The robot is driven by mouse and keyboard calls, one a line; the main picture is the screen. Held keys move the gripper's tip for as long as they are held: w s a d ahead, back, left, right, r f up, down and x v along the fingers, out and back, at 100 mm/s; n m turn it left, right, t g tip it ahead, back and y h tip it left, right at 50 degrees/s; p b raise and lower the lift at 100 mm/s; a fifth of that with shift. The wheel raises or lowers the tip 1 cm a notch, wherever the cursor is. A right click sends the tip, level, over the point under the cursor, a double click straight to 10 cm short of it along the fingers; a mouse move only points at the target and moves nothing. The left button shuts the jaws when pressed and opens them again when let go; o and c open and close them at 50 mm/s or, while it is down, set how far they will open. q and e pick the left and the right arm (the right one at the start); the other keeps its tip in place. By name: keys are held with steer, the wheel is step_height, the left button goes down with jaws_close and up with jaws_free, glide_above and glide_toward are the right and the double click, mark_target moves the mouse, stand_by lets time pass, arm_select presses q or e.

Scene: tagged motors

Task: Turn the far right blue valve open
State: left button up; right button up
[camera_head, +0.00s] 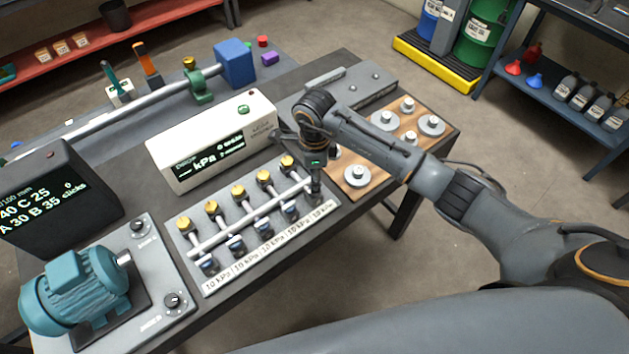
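The valve panel (262,262) lies on the dark table, with a silver pipe (250,219), a row of brass-topped fittings and a row of blue valves in front of them. One blue valve (290,213) shows just left of my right gripper. The far right blue valve is mostly hidden behind my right gripper (316,194). That gripper points down at the right end of the row, at or just above the valve. Its fingers look close together, but I cannot tell if they grip or touch the valve. My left gripper is out of view.
A white kPa display box (205,160) stands right behind the panel. A teal motor (75,290) and a black display box (60,205) stand to the left. A wooden board (425,148) with metal weights lies beyond my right forearm.

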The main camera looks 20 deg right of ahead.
steer(key=shift+f+p, duration=0.3)
steer(key=shift+f, duration=1.75)
jaws_close()
